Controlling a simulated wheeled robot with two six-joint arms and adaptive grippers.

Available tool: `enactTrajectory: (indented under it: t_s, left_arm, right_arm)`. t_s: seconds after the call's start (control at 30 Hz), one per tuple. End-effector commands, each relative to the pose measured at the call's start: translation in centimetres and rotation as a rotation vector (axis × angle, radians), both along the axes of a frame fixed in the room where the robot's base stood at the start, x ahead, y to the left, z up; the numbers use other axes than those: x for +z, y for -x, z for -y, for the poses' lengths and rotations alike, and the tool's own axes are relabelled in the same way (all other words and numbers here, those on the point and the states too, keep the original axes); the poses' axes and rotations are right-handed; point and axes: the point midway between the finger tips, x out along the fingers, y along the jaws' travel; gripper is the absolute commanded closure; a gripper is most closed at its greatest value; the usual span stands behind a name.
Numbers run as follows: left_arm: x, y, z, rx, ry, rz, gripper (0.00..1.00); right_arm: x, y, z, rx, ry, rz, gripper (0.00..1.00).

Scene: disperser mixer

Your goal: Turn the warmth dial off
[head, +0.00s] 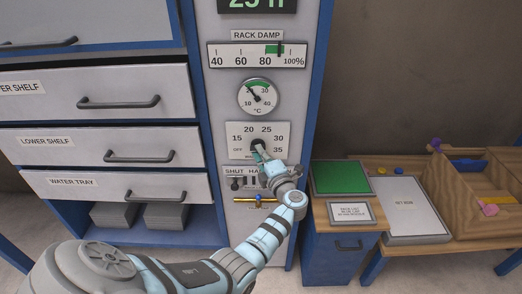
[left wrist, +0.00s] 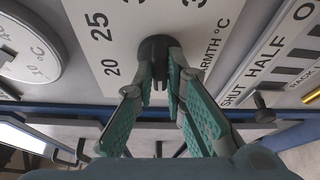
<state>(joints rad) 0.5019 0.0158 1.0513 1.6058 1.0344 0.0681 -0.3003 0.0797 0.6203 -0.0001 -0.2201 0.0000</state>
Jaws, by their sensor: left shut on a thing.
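The warmth dial's white plate (head: 236,131) carries an off mark and numbers from 15 to 35 on the grey cabinet front. Its dark round knob (head: 257,144) is at the plate's middle and also shows in the left wrist view (left wrist: 155,46). My left gripper (head: 260,153) reaches it from below right in the head view. In the left wrist view the gripper's green-padded fingers (left wrist: 157,82) are shut on the knob, one on each side. The fingers hide part of the knob, and I cannot tell where its pointer stands. My right gripper is not in view.
A round °C gauge (head: 259,97) sits above the dial. A shut/half slider panel (head: 236,182) and a brass valve (head: 255,201) are just below. Labelled drawers with handles (head: 140,157) stand left. A green pad (head: 341,177) and wooden trays (head: 465,210) are right.

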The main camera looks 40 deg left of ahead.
Motion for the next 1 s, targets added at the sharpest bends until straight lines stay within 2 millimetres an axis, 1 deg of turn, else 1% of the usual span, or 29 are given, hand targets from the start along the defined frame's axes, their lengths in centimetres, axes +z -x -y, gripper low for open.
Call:
enactTrajectory:
  t_s: [0.03,0.4,0.63,1.0]
  left_arm:
    - [0.8,-0.1,-0.1,-0.001,0.026,0.028,1.0]
    - [0.8,-0.1,-0.2,-0.001,0.211,0.17,1.0]
    - [0.8,-0.1,-0.2,-0.002,0.257,0.206,1.0]
    - [0.7,-0.1,-0.2,-0.003,0.266,0.212,1.0]
  right_arm:
    - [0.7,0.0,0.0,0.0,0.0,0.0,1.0]
    - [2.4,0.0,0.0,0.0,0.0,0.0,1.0]
    - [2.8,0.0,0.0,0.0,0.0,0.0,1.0]
    - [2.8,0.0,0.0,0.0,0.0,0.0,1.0]
